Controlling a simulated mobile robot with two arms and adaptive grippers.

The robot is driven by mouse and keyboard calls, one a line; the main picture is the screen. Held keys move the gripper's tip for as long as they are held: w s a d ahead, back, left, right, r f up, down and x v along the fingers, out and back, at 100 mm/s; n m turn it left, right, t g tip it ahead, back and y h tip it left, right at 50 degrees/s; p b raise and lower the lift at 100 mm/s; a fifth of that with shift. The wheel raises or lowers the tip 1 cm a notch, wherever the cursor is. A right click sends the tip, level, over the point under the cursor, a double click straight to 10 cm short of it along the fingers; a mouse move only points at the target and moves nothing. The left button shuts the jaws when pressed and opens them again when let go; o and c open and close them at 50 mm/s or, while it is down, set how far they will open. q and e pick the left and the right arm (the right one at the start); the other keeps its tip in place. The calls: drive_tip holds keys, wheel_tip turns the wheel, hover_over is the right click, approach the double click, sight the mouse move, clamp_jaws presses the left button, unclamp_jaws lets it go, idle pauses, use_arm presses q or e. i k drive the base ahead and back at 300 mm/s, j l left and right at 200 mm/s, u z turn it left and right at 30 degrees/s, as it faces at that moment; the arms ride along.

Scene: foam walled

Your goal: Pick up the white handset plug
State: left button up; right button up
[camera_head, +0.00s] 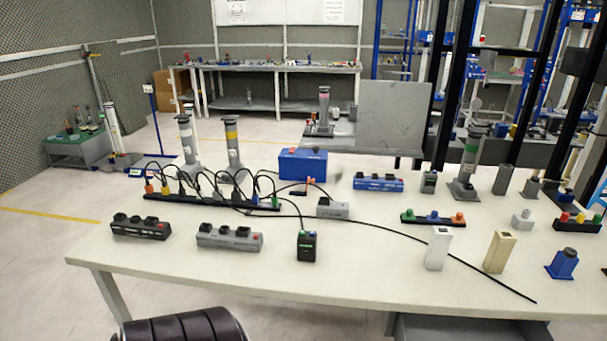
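A white upright block (438,248), which looks like the white handset plug, stands near the front edge of the white table, right of the middle. A beige block of similar shape (498,252) stands a little to its right. A black cable passes close by the white block and runs on to the right. Neither of my grippers shows in the head view.
Tall grey posts stand behind. The table's front middle is clear.

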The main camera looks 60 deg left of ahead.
sight(200, 191)
drive_tip(key=u, duration=1.4)
drive_tip(key=i+u, duration=0.15)
drive_tip(key=u, duration=0.3)
drive_tip(key=i+u, duration=0.15)
drive_tip(key=u, duration=0.3)
drive_tip(key=i+l+u, duration=0.1)
drive_tip(key=u, duration=0.35)
